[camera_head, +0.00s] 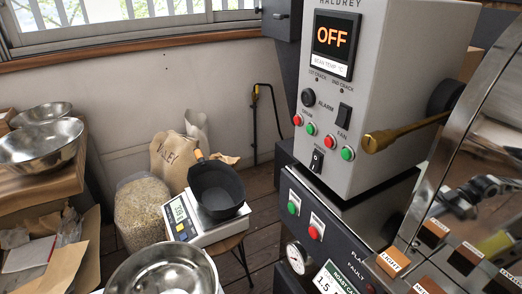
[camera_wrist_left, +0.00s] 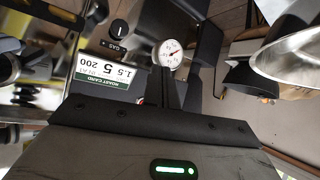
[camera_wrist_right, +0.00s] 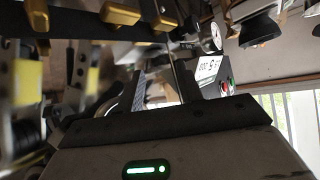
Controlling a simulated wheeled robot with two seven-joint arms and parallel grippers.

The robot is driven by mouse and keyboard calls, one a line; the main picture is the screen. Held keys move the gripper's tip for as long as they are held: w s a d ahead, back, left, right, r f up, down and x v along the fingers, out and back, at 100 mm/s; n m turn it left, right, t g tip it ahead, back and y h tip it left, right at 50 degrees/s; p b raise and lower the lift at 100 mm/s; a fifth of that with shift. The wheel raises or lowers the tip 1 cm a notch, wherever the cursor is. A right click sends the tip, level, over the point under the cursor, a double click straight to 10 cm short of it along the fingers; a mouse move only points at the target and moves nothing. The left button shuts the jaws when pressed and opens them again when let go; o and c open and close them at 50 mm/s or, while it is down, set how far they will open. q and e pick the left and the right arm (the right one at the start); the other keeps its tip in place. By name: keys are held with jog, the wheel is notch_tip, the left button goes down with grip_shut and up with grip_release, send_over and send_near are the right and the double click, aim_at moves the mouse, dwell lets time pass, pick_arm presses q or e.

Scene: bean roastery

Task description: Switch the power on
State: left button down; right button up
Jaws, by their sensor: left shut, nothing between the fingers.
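The grey control box (camera_head: 385,95) shows OFF in orange on its display (camera_head: 332,37). The small black power rocker switch (camera_head: 317,160) sits low on its front, left of a lit green button. My left gripper (camera_wrist_left: 165,88) is shut and empty in the left wrist view, pointing toward the lower panel with the pressure gauge (camera_wrist_left: 168,53) and roast card (camera_wrist_left: 103,70). My right gripper (camera_wrist_right: 162,88) looks open and empty in the right wrist view. Neither gripper shows in the head view.
Red and green buttons surround the switches. A brass handle (camera_head: 405,132) sticks out at right, beside a shiny drum front. Left of the machine are a scale (camera_head: 205,228) with a black pan (camera_head: 217,188), bean sacks (camera_head: 143,207) and metal bowls (camera_head: 40,147).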

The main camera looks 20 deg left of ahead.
pick_arm(q)
jog(key=w+a+r+t+b, duration=0.1)
jog(key=w+a+r+t, duration=0.1)
jog(key=w+r+t, duration=0.4)
jog(key=w+a+r+t+b, duration=0.1)
jog(key=w+a+r+t, duration=0.2)
jog(key=w+r+t, duration=0.4)
jog(key=w+r, duration=0.6)
jog(key=r, duration=0.1)
jog(key=shift+w+a, duration=0.25)
pick_arm(e)
jog(key=shift+a+f+y, duration=0.3)
jog(key=shift+f, duration=0.15)
pick_arm(q)
jog(key=shift+d, duration=0.1)
pick_arm(e)
jog(key=shift+f, duration=0.1)
